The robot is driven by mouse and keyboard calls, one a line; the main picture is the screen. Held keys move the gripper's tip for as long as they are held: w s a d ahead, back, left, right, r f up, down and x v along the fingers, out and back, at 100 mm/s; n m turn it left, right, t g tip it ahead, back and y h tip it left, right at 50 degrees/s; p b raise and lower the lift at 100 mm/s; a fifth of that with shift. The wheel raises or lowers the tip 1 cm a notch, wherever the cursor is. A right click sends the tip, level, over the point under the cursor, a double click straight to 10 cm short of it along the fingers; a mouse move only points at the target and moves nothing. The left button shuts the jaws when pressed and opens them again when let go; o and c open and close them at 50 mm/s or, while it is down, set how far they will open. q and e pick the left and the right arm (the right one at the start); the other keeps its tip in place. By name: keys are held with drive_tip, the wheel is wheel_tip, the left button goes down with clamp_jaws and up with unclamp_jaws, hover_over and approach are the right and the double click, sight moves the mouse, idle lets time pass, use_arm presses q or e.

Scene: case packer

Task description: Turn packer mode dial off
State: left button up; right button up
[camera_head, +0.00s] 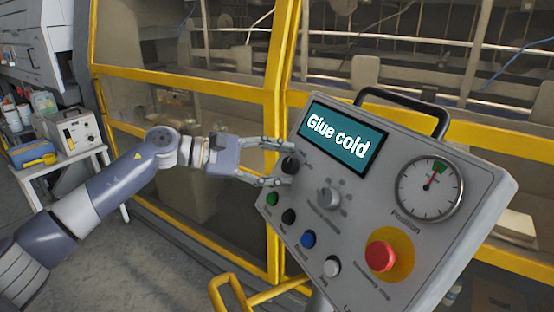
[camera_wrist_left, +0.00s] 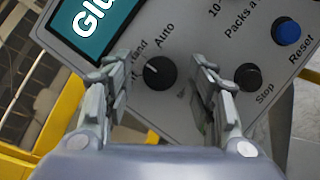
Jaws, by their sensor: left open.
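The packer mode dial (camera_head: 290,165) is a small black knob at the left side of the grey control panel (camera_head: 385,200). In the left wrist view the dial (camera_wrist_left: 159,73) has a pale pointer mark on its upper left. "Auto" and a partly covered "Hand" label show beside it; other lettering is hidden by a finger. My left gripper (camera_head: 287,162) is open at the panel face, with one finger on each side of the dial. In the left wrist view the fingers (camera_wrist_left: 164,68) stand apart from the knob. My right gripper is not in view.
The panel screen (camera_head: 342,139) reads "Glue cold". Nearby are a grey knob (camera_head: 329,197), a black Stop button (camera_wrist_left: 248,77), a blue Reset button (camera_wrist_left: 286,32) and a red emergency stop (camera_head: 380,256). A yellow-framed machine stands behind.

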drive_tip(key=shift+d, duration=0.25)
use_arm(q)
drive_tip(key=c, duration=1)
drive_tip(key=shift+c, duration=0.2)
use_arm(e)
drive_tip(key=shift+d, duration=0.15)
use_arm(q)
drive_tip(key=shift+f, duration=0.1)
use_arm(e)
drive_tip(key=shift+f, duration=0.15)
